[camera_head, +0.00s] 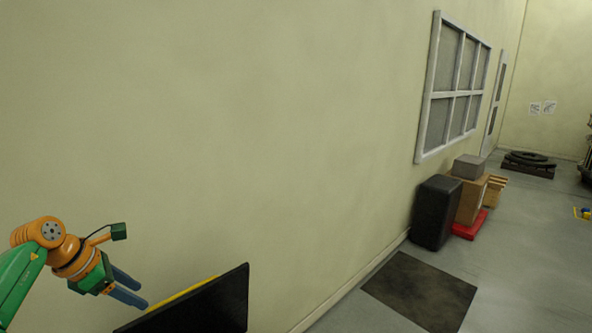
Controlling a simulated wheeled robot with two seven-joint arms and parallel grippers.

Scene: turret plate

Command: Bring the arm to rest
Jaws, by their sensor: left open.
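My left arm, green and orange, comes in at the lower left. My left gripper (138,289) has two blue-grey fingers that point down and to the right. It is open, and no object shows between the fingers. The fingertips appear just left of a dark panel with a yellow edge (215,305) at the bottom; I cannot tell whether they touch it. My right arm and gripper are not in view.
A plain wall with a window (456,85) runs along the left. A black bin (435,212), cardboard boxes (470,200) and a red base (468,228) stand against it. A dark mat (420,290) lies on the floor. Tyres (530,160) lie far back.

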